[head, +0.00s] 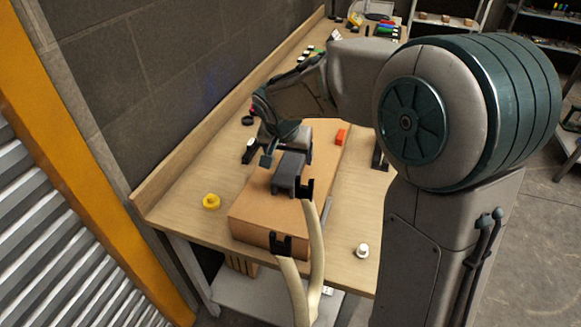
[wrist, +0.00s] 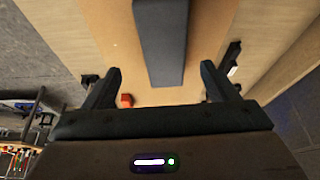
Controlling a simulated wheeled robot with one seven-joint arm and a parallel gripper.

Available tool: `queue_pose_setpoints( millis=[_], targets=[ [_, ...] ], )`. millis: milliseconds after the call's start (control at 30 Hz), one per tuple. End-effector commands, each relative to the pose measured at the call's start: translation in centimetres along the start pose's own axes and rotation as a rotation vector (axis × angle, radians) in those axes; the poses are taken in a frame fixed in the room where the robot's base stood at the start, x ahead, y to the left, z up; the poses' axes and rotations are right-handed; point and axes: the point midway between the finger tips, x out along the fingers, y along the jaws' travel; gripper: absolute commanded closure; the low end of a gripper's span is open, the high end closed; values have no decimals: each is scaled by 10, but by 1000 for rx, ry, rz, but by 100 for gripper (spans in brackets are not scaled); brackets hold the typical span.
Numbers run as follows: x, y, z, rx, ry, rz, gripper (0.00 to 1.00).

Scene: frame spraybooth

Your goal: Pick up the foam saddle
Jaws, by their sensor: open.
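The foam saddle (head: 290,174) is a dark grey block that lies on top of a brown cardboard-coloured box (head: 262,212) on the workbench. In the wrist view the foam saddle (wrist: 160,42) is a long dark shape at the top middle, with the brown box surface (wrist: 112,32) around it. My gripper (head: 282,150) is at the far end of the saddle in the head view. In the wrist view my gripper (wrist: 158,82) is open, its fingers apart on either side of the saddle's near end. I cannot tell whether they touch it; part of the gripper is hidden in the head view.
A yellow knob-like part (head: 211,202) lies left of the box, and a white bottle-like item (head: 362,251) stands right of it. An orange block (head: 340,136) lies beyond the saddle. Black hooks (head: 281,245) with pale curved pieces are at the box's near side. A wall borders the bench's left.

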Motion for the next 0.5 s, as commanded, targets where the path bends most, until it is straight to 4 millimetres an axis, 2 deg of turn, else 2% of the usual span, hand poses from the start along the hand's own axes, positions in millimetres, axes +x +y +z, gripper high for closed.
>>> queue_pose_setpoints(
  millis=[100,333,500],
  targets=[
    [16,0,0,0,-2,1,20],
    [27,-1,-2,-1,-1,0,20],
    [45,-5,-6,-1,-3,2,20]
  ],
)
